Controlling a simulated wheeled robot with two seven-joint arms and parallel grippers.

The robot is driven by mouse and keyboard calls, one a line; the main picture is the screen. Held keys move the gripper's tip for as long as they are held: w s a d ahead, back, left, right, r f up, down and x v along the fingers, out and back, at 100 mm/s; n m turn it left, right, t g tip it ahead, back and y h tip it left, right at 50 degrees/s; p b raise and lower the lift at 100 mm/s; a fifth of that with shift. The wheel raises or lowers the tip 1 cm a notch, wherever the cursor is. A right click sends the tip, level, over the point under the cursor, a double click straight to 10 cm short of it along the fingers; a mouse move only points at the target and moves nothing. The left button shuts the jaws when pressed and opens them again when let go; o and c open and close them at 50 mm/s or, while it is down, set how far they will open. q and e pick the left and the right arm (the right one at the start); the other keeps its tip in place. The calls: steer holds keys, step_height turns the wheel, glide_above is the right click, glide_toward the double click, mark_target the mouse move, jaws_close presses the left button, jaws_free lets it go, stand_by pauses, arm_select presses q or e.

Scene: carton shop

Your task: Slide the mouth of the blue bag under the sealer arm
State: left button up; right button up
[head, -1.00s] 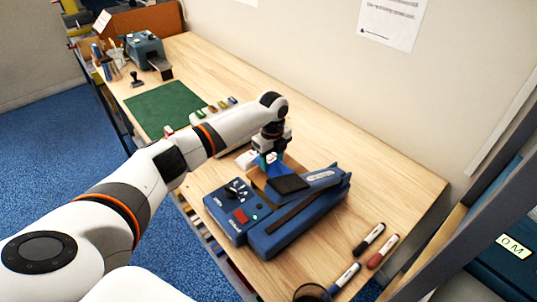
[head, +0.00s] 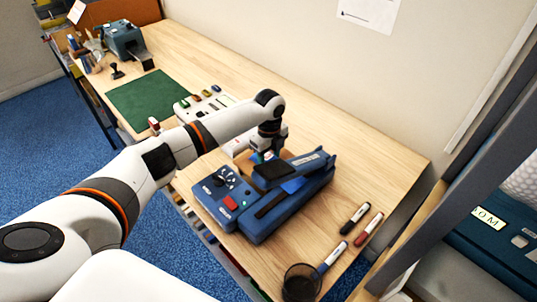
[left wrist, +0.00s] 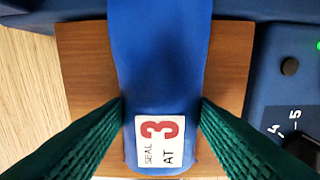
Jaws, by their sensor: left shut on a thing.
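The blue bag (left wrist: 160,60) lies over a brown wooden rest in the left wrist view, with a white label reading "SEAL AT 3" near its lower end. My left gripper (left wrist: 161,108) is shut on the bag's sides, beside that label. In the head view my left gripper (head: 268,156) is at the back of the blue sealer (head: 262,222), and its tips are partly hidden. The sealer arm (head: 303,165) with its black pad is raised at a slant. My right gripper is not in view.
The sealer's control panel (head: 212,194) has a dial and a red button. Several markers (head: 355,218) and a dark round cup (head: 301,283) lie to its right and front. A green mat (head: 150,100) lies farther back left.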

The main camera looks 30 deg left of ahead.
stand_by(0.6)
arm_select(q)
steer(key=o, duration=1.1)
steer(key=shift+w+a+r+p, duration=0.1)
steer(key=shift+a+r+p, duration=0.1)
steer(key=shift+r+p, duration=0.8)
steer(key=shift+w+a+r+p, duration=0.1)
steer(key=shift+a+r+p, duration=0.15)
steer(key=shift+r+p, duration=0.8)
steer(key=shift+a+r+p, duration=0.2)
steer(key=shift+r+p, duration=0.75)
steer(key=shift+p, duration=0.05)
steer(key=shift+f, duration=0.1)
